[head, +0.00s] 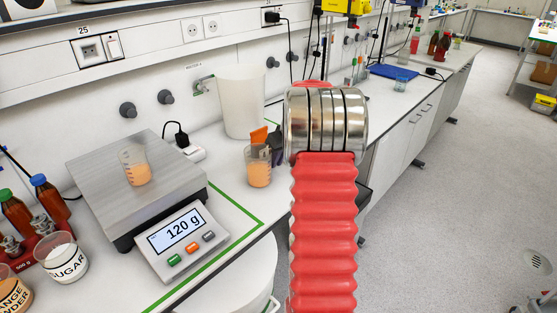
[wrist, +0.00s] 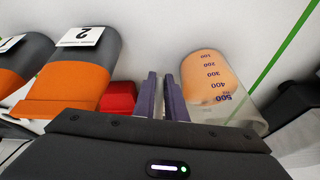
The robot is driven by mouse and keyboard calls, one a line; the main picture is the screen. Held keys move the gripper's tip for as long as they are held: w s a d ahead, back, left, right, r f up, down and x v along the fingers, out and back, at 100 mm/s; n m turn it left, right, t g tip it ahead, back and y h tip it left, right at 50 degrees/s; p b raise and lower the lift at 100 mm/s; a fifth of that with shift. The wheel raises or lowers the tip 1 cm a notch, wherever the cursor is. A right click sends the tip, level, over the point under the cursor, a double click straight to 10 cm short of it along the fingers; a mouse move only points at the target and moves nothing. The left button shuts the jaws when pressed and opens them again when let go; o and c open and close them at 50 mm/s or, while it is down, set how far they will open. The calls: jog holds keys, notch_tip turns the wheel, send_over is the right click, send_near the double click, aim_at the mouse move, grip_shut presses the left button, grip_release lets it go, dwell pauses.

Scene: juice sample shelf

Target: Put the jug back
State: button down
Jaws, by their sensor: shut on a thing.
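The jug (head: 259,167) is clear and holds orange liquid. It looks upright near the bench's front edge; I cannot tell whether it touches the bench. In the wrist view the jug (wrist: 222,85) shows a purple scale up to 500 and lies just right of my gripper's purple fingers (wrist: 163,97). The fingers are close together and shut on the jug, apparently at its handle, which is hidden. A smaller beaker (head: 137,168) with orange content stands on the scale's steel plate (head: 95,175). The scale's display (head: 178,231) reads 120 g.
A large white container (head: 241,100) stands behind the jug. Tubs marked sugar (head: 62,258) and orange powder (head: 14,292), and brown bottles (head: 48,196), stand left. The wrist view shows grey-and-orange blocks (wrist: 75,75), one labelled 2. A green line (head: 215,237) runs along the bench front.

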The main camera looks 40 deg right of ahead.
jog(key=c, duration=1.8)
grip_release()
jog(key=shift+r, duration=0.1)
jog(key=v, duration=1.1)
jog(key=shift+s+r, duration=0.15)
jog(key=shift+r, duration=0.25)
